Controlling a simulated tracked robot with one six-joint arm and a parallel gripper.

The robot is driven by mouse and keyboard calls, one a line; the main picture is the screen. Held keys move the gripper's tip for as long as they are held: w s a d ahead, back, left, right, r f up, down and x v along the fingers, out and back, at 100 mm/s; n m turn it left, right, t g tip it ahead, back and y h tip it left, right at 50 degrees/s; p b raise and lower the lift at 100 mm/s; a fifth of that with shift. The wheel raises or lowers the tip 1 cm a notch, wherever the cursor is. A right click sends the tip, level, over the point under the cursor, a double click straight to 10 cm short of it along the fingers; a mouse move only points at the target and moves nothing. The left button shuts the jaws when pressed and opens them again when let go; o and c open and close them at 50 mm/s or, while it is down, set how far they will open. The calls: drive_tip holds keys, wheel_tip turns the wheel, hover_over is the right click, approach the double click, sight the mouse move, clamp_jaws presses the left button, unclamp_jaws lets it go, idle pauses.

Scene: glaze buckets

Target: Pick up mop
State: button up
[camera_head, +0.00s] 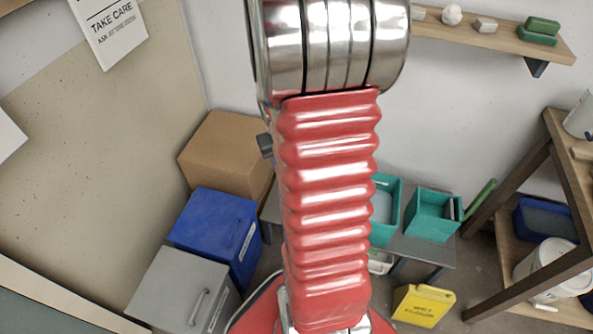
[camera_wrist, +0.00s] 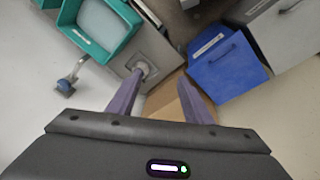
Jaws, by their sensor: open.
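I cannot make out a mop for certain in either view. My gripper (camera_wrist: 160,76) shows in the wrist view with its two purple-grey fingers spread apart and nothing between them. A cardboard box (camera_wrist: 165,97) lies partly behind the fingers. In the head view my red ribbed arm covers the middle of the picture, and the gripper is hidden.
A grey cart (camera_head: 427,248) carries teal bins (camera_head: 433,214). A blue cabinet (camera_head: 215,225), a grey cabinet (camera_head: 180,287) and the box (camera_head: 222,150) stand left. A yellow wet-floor sign (camera_head: 424,305) is on the floor near a wooden rack (camera_head: 508,178). A wall shelf (camera_head: 500,36) is upper right.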

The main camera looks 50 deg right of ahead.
drive_tip(key=d+f+t+h, duration=0.4)
drive_tip(key=d+f+t, duration=0.4)
drive_tip(key=d+f, duration=1.8)
drive_tip(key=w+a+r+n+t, duration=0.1)
drive_tip(key=w+r+t, duration=0.5)
drive_tip(key=r, duration=0.4)
drive_tip(key=shift+w+a+r+n+t+h, duration=0.2)
drive_tip(key=shift+a+r+n+t+h, duration=0.1)
drive_tip(key=shift+t, duration=0.5)
drive_tip(key=shift+d, duration=0.1)
drive_tip(key=x, duration=0.8)
drive_tip(key=shift+w, duration=0.3)
drive_tip(key=shift+f, duration=0.1)
